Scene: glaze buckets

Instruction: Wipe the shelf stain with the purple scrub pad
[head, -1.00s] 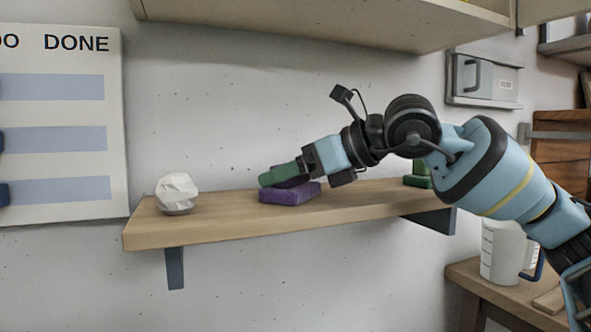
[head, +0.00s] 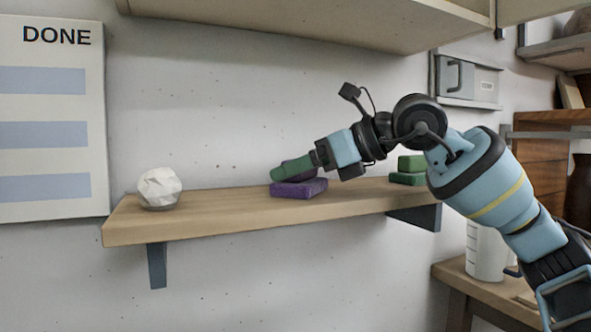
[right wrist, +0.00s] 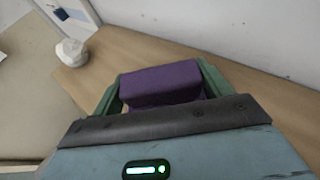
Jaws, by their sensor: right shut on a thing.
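The purple scrub pad (head: 299,189) is a block with a raised grip on top, flat on the wooden wall shelf (head: 210,217), about mid-length. My right gripper (head: 284,172) reaches in from the right with its green fingers shut on the pad's grip. In the right wrist view the pad (right wrist: 160,84) sits between the two green fingers. No stain shows on the visible shelf top; I cannot tell whether the pad or my gripper covers one. My left gripper is not in view.
A white faceted lump (head: 159,188) sits near the shelf's left end. A green block (head: 409,170) of similar build to the pad stands to the right, behind my arm. The shelf between lump and pad is clear. An upper cabinet (head: 320,20) hangs above; a white jug (head: 486,250) stands lower right.

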